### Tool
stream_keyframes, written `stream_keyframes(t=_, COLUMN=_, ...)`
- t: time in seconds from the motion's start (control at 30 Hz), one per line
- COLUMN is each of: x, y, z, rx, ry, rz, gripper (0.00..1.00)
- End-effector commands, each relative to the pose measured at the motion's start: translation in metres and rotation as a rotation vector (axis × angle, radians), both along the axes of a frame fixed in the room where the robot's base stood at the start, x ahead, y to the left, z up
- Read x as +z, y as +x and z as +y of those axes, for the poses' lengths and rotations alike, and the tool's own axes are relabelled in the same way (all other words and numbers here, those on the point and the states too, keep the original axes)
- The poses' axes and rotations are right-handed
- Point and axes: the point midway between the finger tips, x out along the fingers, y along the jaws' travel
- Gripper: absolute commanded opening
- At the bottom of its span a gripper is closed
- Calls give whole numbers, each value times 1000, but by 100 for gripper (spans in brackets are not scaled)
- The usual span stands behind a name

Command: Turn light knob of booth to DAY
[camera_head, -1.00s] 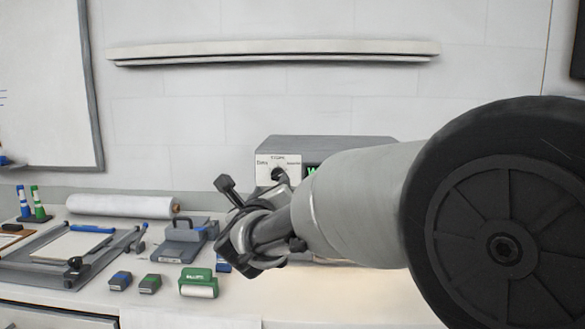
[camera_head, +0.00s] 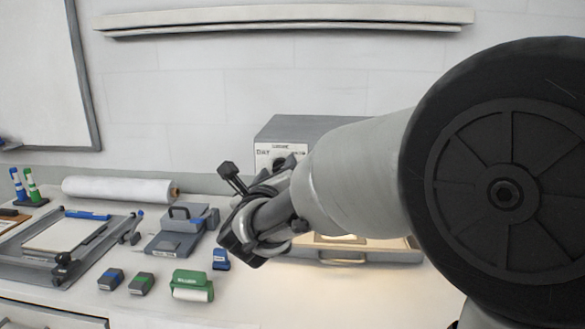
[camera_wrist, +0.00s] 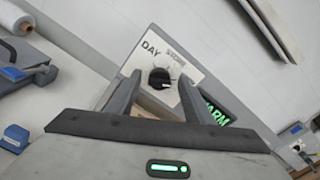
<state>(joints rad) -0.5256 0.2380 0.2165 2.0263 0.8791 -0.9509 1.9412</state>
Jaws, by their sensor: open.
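The booth (camera_head: 292,128) is a grey box against the back wall, largely hidden behind my arm in the head view. In the head view my gripper (camera_head: 238,215) is in front of the booth.
A grey hole-punch-like device (camera_head: 180,232), a green roller-like item (camera_head: 190,285) and small blocks stand left on the bench. A paper roll (camera_head: 118,189) lies behind them.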

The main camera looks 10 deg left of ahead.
Motion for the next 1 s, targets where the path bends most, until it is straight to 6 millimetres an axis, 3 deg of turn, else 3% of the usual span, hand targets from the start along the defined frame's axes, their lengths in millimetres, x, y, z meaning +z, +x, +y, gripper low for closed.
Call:
stream_keyframes(t=0.07, x=0, y=0, z=0, rx=0, ry=0, rz=0, gripper=47)
stream_keyframes(t=0.33, x=0, y=0, z=0, rx=0, ry=0, rz=0, gripper=6)
stream_keyframes(t=0.67, x=-1, y=0, z=0, rx=0, ry=-48, rz=-4, gripper=6)
stream_keyframes(t=1.0, x=-3, y=0, z=1, rx=0, ry=-287, rz=-19, gripper=6)
